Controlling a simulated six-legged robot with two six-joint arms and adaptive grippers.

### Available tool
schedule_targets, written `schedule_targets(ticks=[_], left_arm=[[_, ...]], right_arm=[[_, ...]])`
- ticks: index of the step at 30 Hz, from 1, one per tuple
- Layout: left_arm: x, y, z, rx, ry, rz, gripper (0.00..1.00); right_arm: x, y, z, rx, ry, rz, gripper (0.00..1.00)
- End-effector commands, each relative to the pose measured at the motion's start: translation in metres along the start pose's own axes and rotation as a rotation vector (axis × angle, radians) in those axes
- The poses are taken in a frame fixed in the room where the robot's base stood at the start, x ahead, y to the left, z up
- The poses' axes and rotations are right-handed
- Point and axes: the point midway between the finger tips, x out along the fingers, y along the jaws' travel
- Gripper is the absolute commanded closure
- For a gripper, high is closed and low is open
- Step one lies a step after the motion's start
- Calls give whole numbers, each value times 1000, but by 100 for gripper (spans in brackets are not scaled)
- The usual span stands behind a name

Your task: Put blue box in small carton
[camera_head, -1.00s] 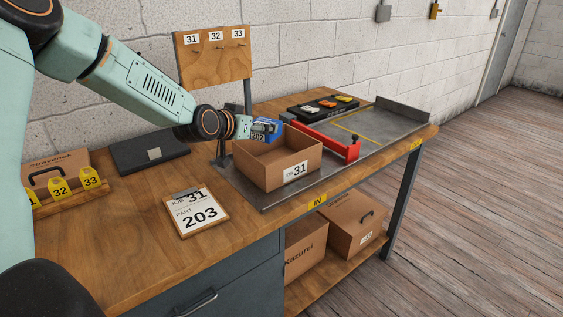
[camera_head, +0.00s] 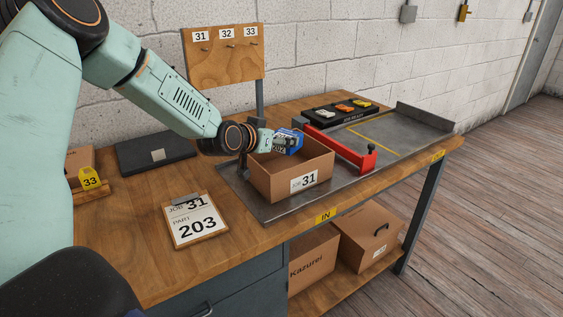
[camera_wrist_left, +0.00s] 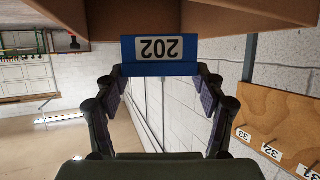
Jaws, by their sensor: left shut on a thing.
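The blue box (camera_head: 289,141), labelled 202, is held in my left gripper (camera_head: 278,140). The gripper comes in from the left over the rim of the small open carton (camera_head: 265,184), labelled JOB 31. The box is at the carton's opening; its lower part seems to dip behind the front rim, and I cannot tell its height above the floor. In the left wrist view the blue box (camera_wrist_left: 160,68) sits between the fingertips (camera_wrist_left: 160,80), its label upside down, with brown cardboard (camera_wrist_left: 200,20) beyond. My right gripper is not in view.
The carton stands on a grey metal tray (camera_head: 270,212) beside a red bar (camera_head: 340,148). A black holder (camera_head: 322,113) with coloured pieces is behind. A numbered board (camera_head: 225,62) stands behind the arm.

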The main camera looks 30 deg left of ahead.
Motion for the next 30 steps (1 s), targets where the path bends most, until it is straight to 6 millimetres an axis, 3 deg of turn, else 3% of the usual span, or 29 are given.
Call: schedule_targets(ticks=[15,30], left_arm=[[24,-1,50,3,1,1,64],[28,-1,56,1,1,0,64]], right_arm=[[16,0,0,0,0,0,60],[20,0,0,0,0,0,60]])
